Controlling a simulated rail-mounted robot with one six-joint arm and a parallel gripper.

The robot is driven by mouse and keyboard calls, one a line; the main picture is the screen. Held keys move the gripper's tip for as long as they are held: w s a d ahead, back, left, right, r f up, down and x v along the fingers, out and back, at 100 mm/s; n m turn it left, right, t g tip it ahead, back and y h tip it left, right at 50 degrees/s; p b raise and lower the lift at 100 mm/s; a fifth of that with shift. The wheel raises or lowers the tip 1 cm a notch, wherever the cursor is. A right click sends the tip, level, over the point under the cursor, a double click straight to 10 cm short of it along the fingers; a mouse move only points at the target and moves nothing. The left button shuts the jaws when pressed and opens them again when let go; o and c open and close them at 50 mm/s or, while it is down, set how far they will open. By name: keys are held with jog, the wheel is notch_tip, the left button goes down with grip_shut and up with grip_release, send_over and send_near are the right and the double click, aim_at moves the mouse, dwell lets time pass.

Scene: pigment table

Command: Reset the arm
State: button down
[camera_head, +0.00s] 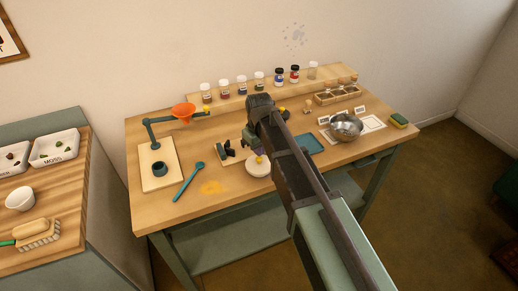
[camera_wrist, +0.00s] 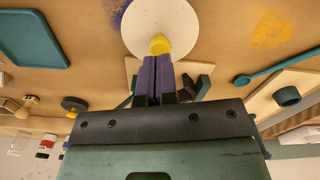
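My arm reaches over the pigment table (camera_head: 222,206) from the lower right in the head view. My gripper (camera_wrist: 157,62) shows in the wrist view with its two dark purplish fingers side by side and no clear gap, so it looks shut. A white round disc (camera_wrist: 160,20) with a yellow knob (camera_wrist: 160,45) lies just beyond the fingertips. The knob shows past the tips, not between them; I cannot tell whether they touch. In the head view the disc (camera_head: 257,170) lies on the table below the gripper.
Several jars line the back shelf (camera_head: 235,105). A blue tray (camera_head: 309,144), metal bowl (camera_head: 346,127) and sponge (camera_head: 398,121) are at right.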

jog(key=shift+f+b, duration=1)
jog(key=shift+f, duration=0.1)
jog(key=shift+r, duration=0.15)
jog(key=shift+r, duration=0.1)
notch_tip(320, 180, up, 7)
jog(key=p, duration=0.7)
